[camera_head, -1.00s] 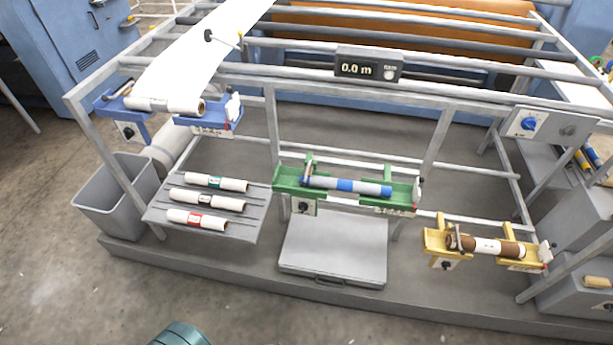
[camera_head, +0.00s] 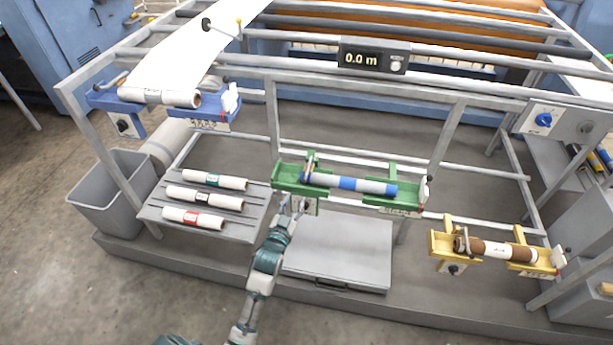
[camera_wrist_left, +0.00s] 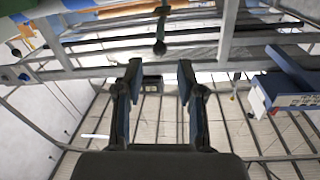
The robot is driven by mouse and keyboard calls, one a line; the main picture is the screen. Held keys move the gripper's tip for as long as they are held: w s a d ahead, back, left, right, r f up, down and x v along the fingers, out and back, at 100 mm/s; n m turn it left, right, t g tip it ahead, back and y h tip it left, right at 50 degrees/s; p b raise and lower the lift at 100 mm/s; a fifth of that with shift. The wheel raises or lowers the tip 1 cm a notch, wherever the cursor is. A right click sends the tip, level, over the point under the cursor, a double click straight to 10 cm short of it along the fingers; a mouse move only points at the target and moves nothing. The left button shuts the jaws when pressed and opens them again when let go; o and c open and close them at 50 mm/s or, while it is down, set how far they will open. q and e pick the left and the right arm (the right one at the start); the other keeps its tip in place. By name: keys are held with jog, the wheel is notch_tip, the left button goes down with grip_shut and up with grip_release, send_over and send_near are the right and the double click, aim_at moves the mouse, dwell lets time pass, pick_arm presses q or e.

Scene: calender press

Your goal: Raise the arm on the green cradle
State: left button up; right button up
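The green cradle (camera_head: 408,199) is on the front rail of the press in the head view. It carries a blue-and-white roll (camera_head: 348,184) lying across it. A narrow arm with a dark end (camera_head: 311,160) stands at the cradle's left end. A white plate with a dark knob hangs below that end, partly hidden by my gripper. My left gripper (camera_head: 297,204) is just below the cradle's left end, in front of this plate. In the left wrist view the left gripper (camera_wrist_left: 158,90) is open, with nothing between its fingers. My right gripper is not in view.
A blue cradle (camera_head: 215,126) is at the upper left and a yellow cradle (camera_head: 440,245) at the right, both with rolls. A tray (camera_head: 215,232) with several rolls and a grey bin (camera_head: 108,205) stand left. A grey case (camera_head: 345,255) lies below the green cradle.

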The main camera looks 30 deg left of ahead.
aim_at(305, 177)
pick_arm(q)
jog(key=b+x, duration=0.1)
jog(key=x, duration=1)
jog(key=shift+f, duration=0.15)
jog(key=shift+b+x, duration=0.35)
jog(key=shift+x, duration=0.45)
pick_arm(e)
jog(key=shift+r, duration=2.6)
pick_arm(q)
grip_shut()
